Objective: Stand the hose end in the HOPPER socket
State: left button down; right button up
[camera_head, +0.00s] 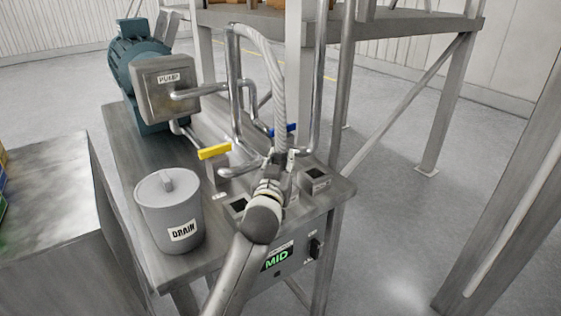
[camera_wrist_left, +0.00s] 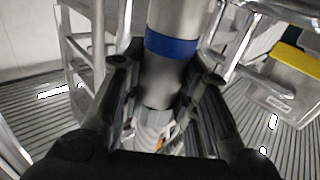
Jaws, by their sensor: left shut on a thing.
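The pale braided hose (camera_head: 275,75) arches over from the top of a steel pipe and hangs down to my left gripper (camera_head: 279,160). In the left wrist view, the gripper is shut on the metal hose end (camera_wrist_left: 168,85), which has a blue band (camera_wrist_left: 172,47). In the head view the gripper mostly hides the hose end, above the near part of the steel table. Two square dark sockets show there, a left socket (camera_head: 238,205) and a right socket (camera_head: 317,175). Their labels are too small to read. I cannot tell which is HOPPER. My right gripper is not in view.
A lidded grey DRAIN bucket (camera_head: 170,215) stands at the table's left front. The PUMP box (camera_head: 165,85) is behind. A panel reading MID (camera_head: 277,259) is on the front.

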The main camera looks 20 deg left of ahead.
pick_arm(q)
jog(key=shift+f+b, duration=0.3)
jog(key=shift+f, duration=0.3)
jog(key=c, duration=1.1)
grip_release()
jog(key=shift+o, duration=0.3)
jog(key=shift+f, duration=0.1)
notch_tip(320, 180, up, 13)
jog(key=p, duration=1.1)
jog(key=shift+p, duration=0.4)
